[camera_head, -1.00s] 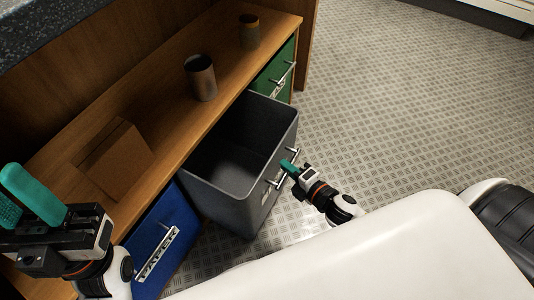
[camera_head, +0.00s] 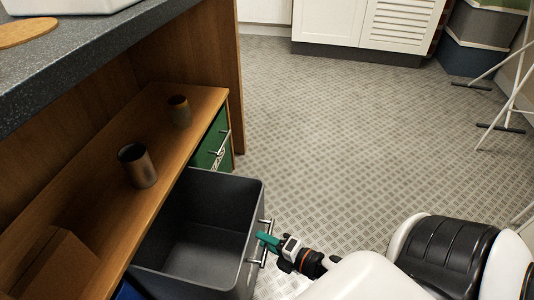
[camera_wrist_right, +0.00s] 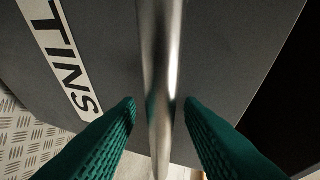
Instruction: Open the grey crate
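The grey crate (camera_head: 247,222) stands pulled out from under the wooden shelf in the head view, its open top showing an empty inside. Its front has a metal bar handle (camera_wrist_right: 160,60) and, in the right wrist view, a white label reading "TINS" (camera_wrist_right: 62,55). My right gripper (camera_head: 268,241) is at the crate's front by the handle. In the right wrist view its two green fingers (camera_wrist_right: 161,104) stand apart on either side of the bar, with a narrow gap on each side. My left gripper is out of view.
On the wooden shelf (camera_head: 188,95) stand two dark cups (camera_head: 137,165) (camera_head: 179,111) and a brown box (camera_head: 55,265). A green crate (camera_head: 212,140) sits under the shelf beyond the grey one. A white rack (camera_head: 505,95) stands far right.

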